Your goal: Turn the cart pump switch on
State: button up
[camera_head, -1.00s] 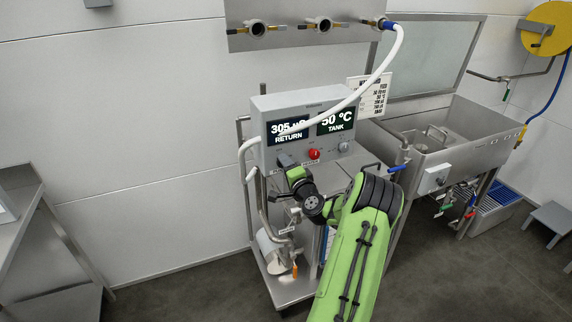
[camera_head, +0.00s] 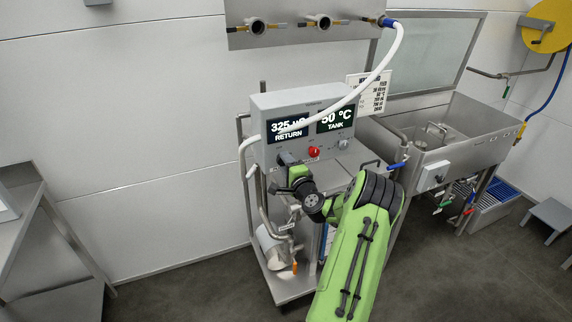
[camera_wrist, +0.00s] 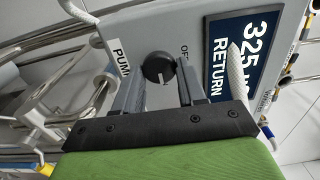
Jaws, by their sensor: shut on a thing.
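The cart's grey control box (camera_head: 268,102) has two dark displays, reading about 325 on RETURN (camera_head: 290,128) and 50 °C on TANK (camera_head: 335,120). The pump switch is a round black knob (camera_wrist: 158,68) on the box face, between a PUMP label (camera_wrist: 121,62) and a partly hidden label that looks like OFF (camera_wrist: 185,52). My gripper (camera_wrist: 157,78) is shut on this knob, one finger on each side. In the head view my gripper (camera_head: 285,163) is at the lower left of the box face and hides the knob.
A red button (camera_head: 314,152) and a grey knob (camera_head: 343,143) sit to the right on the box. A white hose (camera_head: 390,62) crosses in front of the box. A steel sink (camera_head: 450,150) stands right, a steel table (camera_head: 30,225) left. Floor between table and cart is clear.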

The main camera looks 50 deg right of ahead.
jog(key=o, duration=1)
jog(key=b+v, duration=0.3)
jog(key=v, duration=1.3)
jog(key=shift+d+f, duration=0.1)
